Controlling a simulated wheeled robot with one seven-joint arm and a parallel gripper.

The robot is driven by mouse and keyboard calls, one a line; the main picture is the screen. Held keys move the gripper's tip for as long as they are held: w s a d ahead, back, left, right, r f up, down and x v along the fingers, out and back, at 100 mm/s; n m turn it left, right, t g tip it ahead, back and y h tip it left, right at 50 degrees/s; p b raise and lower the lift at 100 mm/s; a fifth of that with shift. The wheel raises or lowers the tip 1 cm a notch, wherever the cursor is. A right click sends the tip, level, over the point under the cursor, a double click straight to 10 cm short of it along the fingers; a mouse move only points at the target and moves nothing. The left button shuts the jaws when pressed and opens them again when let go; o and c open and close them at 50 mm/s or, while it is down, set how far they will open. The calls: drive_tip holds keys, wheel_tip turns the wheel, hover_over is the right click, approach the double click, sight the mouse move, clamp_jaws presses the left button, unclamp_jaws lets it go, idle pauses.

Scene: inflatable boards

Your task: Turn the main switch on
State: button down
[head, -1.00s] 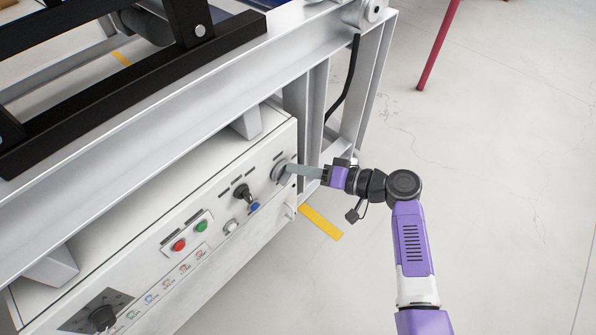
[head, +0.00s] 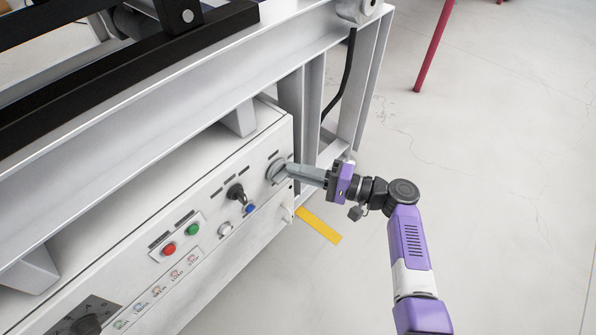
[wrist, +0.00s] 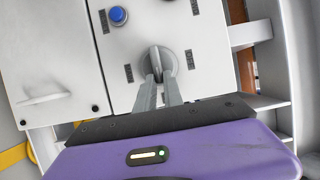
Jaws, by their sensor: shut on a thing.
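The main switch is a grey round rotary knob (head: 277,172) at the right end of the white control panel (head: 262,137). In the wrist view the knob (wrist: 156,58) has a raised grip bar, with dark label plates around it. My gripper (head: 290,171) reaches the knob from the right. In the wrist view my gripper's two grey fingers (wrist: 158,82) stand on either side of the knob's bar and are shut on it. The fingertips partly hide the lower part of the knob.
A black selector (head: 236,192), a blue button (head: 249,209), a green button (head: 192,230) and a red button (head: 169,249) sit left of the knob. Grey frame posts (head: 345,110) stand close behind my gripper.

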drive_tip(key=shift+f, duration=0.1)
idle(0.3)
drive_tip(key=c, duration=1.5)
unclamp_jaws()
drive_tip(key=shift+o, duration=0.2)
drive_tip(key=shift+d, duration=0.1)
drive_tip(key=p+v, duration=0.2)
drive_tip(key=v, duration=0.5)
drive_tip(key=shift+s+d, duration=0.15)
drive_tip(key=shift+d, duration=0.15)
